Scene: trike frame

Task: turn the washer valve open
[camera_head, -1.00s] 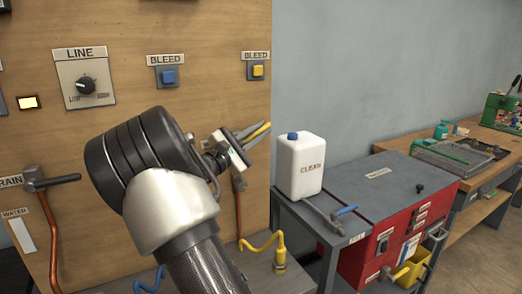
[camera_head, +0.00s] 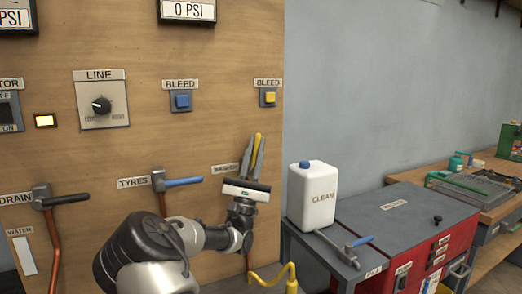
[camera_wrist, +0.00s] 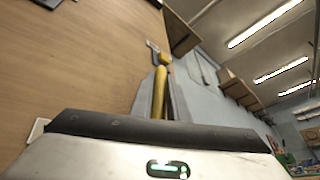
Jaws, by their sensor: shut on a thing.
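The washer valve's yellow lever (camera_head: 259,143) stands on the wooden panel, right of the partly hidden washer label (camera_head: 225,168). It points up, leaning slightly right. My gripper (camera_head: 256,148) is shut on this lever, with one grey finger on each side. In the wrist view the yellow lever (camera_wrist: 160,92) runs up between the two fingers (camera_wrist: 160,100). The valve's body is hidden behind my gripper and wrist.
The tyres valve with a blue lever (camera_head: 183,182) and the drain valve (camera_head: 58,199) stand to the left, both levers level.

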